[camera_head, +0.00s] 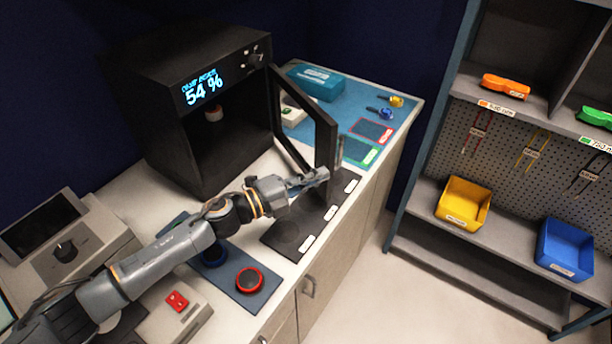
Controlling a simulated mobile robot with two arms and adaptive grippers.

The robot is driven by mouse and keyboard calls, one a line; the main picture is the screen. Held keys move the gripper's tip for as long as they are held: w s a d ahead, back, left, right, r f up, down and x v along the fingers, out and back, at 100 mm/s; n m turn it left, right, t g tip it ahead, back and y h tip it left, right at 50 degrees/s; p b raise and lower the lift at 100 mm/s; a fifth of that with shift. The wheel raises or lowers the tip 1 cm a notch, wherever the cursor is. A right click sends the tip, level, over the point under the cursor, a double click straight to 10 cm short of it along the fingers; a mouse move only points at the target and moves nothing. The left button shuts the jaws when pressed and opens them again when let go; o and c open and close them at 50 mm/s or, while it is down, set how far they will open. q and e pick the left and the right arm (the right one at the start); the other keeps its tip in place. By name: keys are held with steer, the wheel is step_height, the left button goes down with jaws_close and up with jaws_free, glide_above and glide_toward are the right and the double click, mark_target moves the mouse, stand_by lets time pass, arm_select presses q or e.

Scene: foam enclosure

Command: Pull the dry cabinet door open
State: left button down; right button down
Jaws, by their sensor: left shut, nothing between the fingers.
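The dry cabinet (160,110) is a black box on the counter, with a lit display reading 54 %. Its black-framed door (325,142) stands open, swung out from the cabinet's right side over the counter. A grey upright handle (340,150) shows on the door's outer edge. My left gripper (322,175) is shut and empty at the lower part of the door's free edge, on the opening side. I cannot tell whether it touches the door. A small pale and red item (213,113) is inside the cabinet. My right gripper is out of view.
A blue mat (345,95) with a teal box (316,82) and small tools lies behind the door. A dark mat (285,236) with pale labels lies below the gripper. A red-ringed round item (249,280) is near the front. Shelves with bins (463,203) stand right.

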arm_select(q)
steer(key=w+d+n+t+y+b, duration=0.4)
steer(key=w+d+n+t+y, duration=0.2)
steer(key=w+d, duration=0.3)
steer(key=d, duration=0.3)
steer(key=shift+w+d+t+y, duration=0.15)
steer(key=shift+d+t+y, duration=0.15)
steer(key=shift+d, duration=0.05)
